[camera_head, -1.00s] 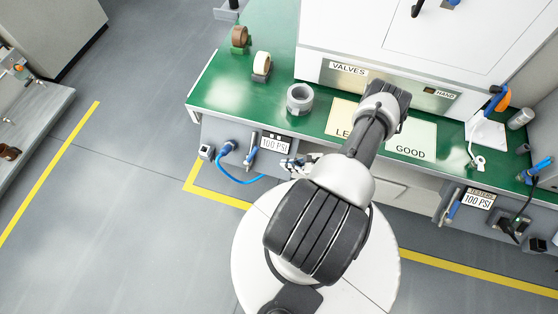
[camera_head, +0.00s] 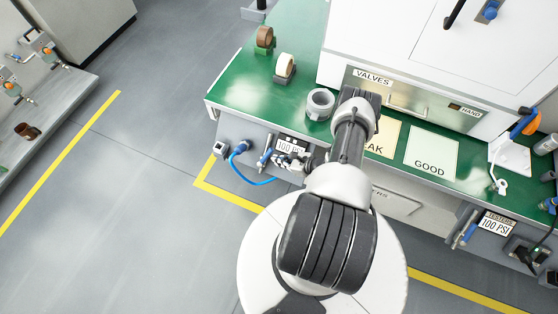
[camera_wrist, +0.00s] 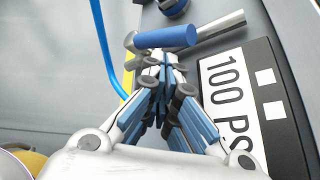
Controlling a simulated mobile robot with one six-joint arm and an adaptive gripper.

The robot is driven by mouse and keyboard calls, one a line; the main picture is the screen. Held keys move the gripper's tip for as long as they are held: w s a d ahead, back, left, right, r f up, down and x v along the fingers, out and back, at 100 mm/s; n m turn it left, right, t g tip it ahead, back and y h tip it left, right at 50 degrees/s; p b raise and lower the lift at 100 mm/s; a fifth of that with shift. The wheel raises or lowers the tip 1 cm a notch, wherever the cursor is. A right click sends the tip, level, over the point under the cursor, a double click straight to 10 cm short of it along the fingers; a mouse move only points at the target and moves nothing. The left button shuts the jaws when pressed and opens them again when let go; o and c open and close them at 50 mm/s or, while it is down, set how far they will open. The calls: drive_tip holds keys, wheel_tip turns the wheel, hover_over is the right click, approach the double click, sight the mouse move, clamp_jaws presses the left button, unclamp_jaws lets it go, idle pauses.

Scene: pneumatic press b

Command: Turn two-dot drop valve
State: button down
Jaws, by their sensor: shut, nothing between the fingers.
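The valve's blue lever handle (camera_head: 265,157) is on the grey bench front, left of a 100 PSI label (camera_head: 291,147). In the wrist view the blue handle (camera_wrist: 166,37) lies across the top, just beyond my fingertips, with a silver part at its left end and a grey rod behind it. The label plate (camera_wrist: 283,105) there has two white squares on black. My gripper (camera_wrist: 164,68) is shut and empty, its tips close below the handle; contact cannot be told. In the head view my gripper (camera_head: 290,162) is small, just below the label and partly hidden by my arm.
A blue fitting and hose (camera_head: 240,148) are left of the valve. The green bench (camera_head: 232,88) holds tape rolls, including a grey one (camera_head: 320,103), and LEAK and GOOD cards (camera_head: 431,150). Another 100 PSI station (camera_head: 496,223) is at the right. The floor at left is open.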

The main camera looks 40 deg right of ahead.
drive_tip(key=shift+w+r, duration=0.1)
drive_tip(key=shift+w, duration=0.05)
drive_tip(key=shift+w+d+r+n+g+y, duration=0.2)
drive_tip(key=shift+w+r+n+g+y, duration=0.1)
drive_tip(key=shift+w+r+n+g, duration=0.4)
drive_tip(key=shift+w+n+g+b, duration=0.35)
drive_tip(key=shift+w+n+g, duration=0.05)
drive_tip(key=shift+g, duration=0.4)
drive_tip(key=shift+w+d+r, duration=0.1)
drive_tip(key=shift+w+r, duration=0.1)
drive_tip(key=shift+w, duration=0.1)
